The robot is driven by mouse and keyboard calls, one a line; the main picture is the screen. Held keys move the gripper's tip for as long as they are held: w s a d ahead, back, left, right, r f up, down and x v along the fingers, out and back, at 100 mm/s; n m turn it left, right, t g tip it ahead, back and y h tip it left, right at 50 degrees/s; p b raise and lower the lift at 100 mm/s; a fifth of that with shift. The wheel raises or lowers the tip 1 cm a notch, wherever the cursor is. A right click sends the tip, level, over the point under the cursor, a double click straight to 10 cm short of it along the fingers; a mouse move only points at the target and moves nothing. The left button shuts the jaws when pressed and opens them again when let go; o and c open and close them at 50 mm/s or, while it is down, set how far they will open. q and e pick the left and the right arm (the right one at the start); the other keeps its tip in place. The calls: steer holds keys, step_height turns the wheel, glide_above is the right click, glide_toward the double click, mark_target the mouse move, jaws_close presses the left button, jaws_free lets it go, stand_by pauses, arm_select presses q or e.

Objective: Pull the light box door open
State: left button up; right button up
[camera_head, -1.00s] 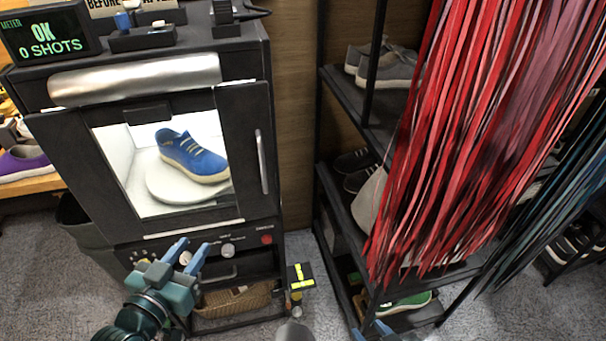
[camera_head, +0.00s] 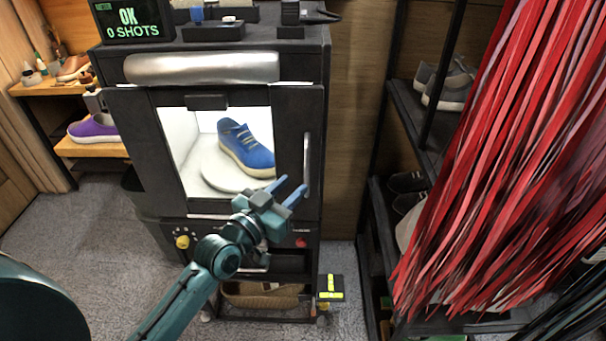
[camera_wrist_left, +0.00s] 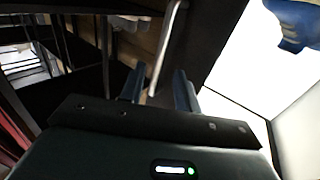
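The light box door (camera_head: 131,140) is a black panel with a bright window, and it looks closed on the black light box (camera_head: 328,110). Its vertical silver handle (camera_head: 307,165) is on the door's right side. The handle also shows in the left wrist view (camera_wrist_left: 166,45). A blue sneaker (camera_head: 246,150) sits on a white turntable inside. My left gripper (camera_head: 291,189) is open, just left of the handle's lower end in the head view. In the left wrist view its two fingers (camera_wrist_left: 158,85) are apart, with the handle's end between their tips. My right gripper is not in view.
A shoe rack (camera_head: 405,105) and hanging red strips (camera_head: 500,150) stand to the right. Below the door are a yellow knob (camera_head: 182,242), a red button (camera_head: 301,242) and a basket (camera_head: 262,296). A shelf with a purple shoe (camera_head: 92,129) is at the left. Carpet is clear at front left.

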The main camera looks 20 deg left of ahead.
mark_target(302, 177)
arm_select(q)
steer(key=x, duration=0.4)
steer(key=shift+w+d, duration=0.15)
steer(key=shift+w, duration=0.25)
jaws_close()
